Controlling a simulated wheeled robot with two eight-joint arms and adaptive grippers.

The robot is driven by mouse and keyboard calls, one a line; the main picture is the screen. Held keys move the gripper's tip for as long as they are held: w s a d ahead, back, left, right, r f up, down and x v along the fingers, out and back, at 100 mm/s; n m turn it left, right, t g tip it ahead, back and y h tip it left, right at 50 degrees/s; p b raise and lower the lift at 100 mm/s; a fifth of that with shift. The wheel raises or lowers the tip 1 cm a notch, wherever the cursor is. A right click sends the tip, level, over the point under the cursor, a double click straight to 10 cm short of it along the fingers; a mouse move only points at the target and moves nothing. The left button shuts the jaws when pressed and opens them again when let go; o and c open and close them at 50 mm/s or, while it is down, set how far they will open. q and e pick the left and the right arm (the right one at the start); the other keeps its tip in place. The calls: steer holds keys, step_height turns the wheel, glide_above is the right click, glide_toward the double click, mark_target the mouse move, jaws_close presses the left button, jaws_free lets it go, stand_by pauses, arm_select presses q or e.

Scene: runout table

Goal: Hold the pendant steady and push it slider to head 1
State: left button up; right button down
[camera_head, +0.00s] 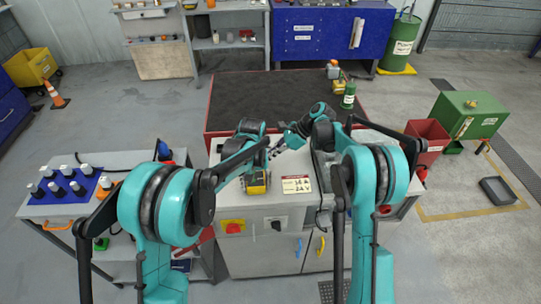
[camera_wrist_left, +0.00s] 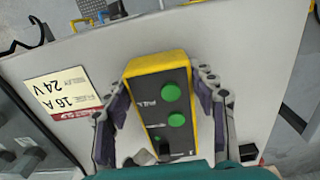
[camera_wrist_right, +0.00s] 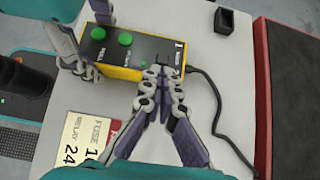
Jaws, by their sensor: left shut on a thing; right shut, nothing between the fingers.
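The pendant (camera_wrist_left: 158,100) is a yellow-edged box with a black face and two green buttons, lying on the grey cabinet top. It also shows in the right wrist view (camera_wrist_right: 118,50) and as a small yellow patch in the head view (camera_head: 257,184). My left gripper (camera_wrist_left: 160,84) is shut on the pendant, one finger along each long side. My right gripper (camera_wrist_right: 164,84) is shut and empty, its fingertips at the pendant's end near a "1" mark. The slider is small and dark near those fingertips; I cannot tell its exact position or whether they touch it.
A black cable (camera_wrist_right: 208,88) runs from the pendant across the cabinet top. A fuse and relay label (camera_head: 297,184) lies beside the pendant. A small black box (camera_wrist_right: 225,20) stands near the top's edge. The dark runout table (camera_head: 265,98) lies behind, with a green bottle (camera_head: 348,96).

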steer(key=a, duration=0.3)
steer(key=shift+a, duration=0.2)
steer(key=shift+d, duration=0.45)
steer(key=d, duration=0.3)
steer(key=shift+d, duration=0.1)
steer(key=v, duration=1)
